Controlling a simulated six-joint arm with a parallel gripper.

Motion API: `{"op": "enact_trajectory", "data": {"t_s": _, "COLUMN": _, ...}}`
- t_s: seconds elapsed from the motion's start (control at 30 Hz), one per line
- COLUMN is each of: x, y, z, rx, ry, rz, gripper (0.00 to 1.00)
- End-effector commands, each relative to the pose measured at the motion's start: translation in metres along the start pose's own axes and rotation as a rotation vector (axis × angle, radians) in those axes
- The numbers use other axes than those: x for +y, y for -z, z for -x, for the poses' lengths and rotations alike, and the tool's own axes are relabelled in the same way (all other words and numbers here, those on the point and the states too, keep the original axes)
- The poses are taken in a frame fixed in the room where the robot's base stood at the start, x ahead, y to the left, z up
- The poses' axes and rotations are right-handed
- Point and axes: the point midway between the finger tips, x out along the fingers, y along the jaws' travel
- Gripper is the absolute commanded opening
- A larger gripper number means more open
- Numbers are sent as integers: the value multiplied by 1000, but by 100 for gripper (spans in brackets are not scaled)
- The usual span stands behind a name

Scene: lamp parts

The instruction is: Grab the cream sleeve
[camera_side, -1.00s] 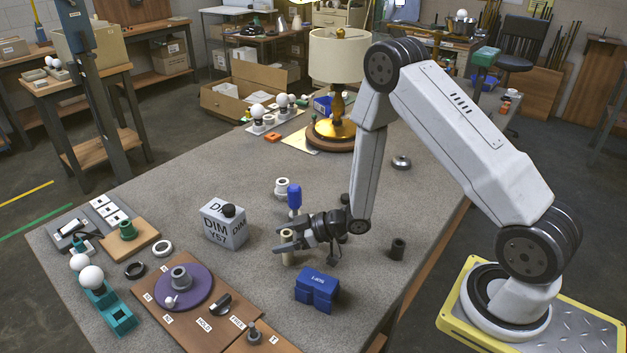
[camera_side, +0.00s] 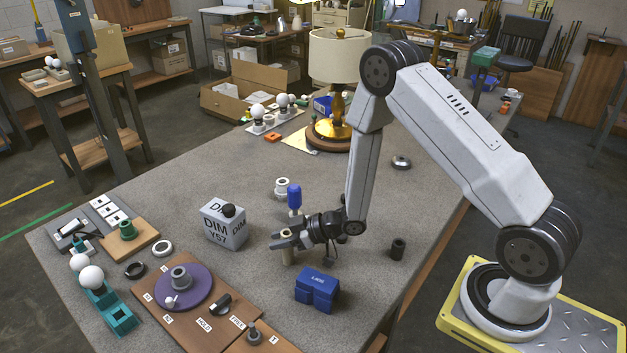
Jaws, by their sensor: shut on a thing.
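The cream sleeve (camera_side: 287,256) is a small upright cylinder near the middle of the grey table, just left of the blue box. My gripper (camera_side: 286,240) reaches in from the right, low over the table. Its jaws are shut on the upper part of the sleeve and hide part of it. The sleeve is upright, and I cannot tell whether its lower end touches the table.
A grey DIM box (camera_side: 222,224) stands left of my gripper. A blue-handled tool (camera_side: 294,197) stands behind it, and a blue box (camera_side: 317,290) in front. A dark cylinder (camera_side: 398,249) is at right. A purple disc (camera_side: 197,287) lies on the wooden board at front left.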

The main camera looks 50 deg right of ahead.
Motion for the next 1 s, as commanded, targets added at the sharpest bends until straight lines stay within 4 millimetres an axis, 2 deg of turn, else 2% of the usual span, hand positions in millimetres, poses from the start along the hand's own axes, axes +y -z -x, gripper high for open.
{"op": "enact_trajectory", "data": {"t_s": 0.47, "x": 0, "y": 7, "z": 3, "rx": 0, "ry": 0, "rz": 0, "gripper": 0}}
{"op": "enact_trajectory", "data": {"t_s": 0.67, "x": 0, "y": 23, "z": 9, "rx": 2, "ry": 0, "rz": 3, "gripper": 0}}
{"op": "enact_trajectory", "data": {"t_s": 1.0, "x": 1, "y": 60, "z": 24, "rx": 3, "ry": -1, "rz": 3, "gripper": 0}}
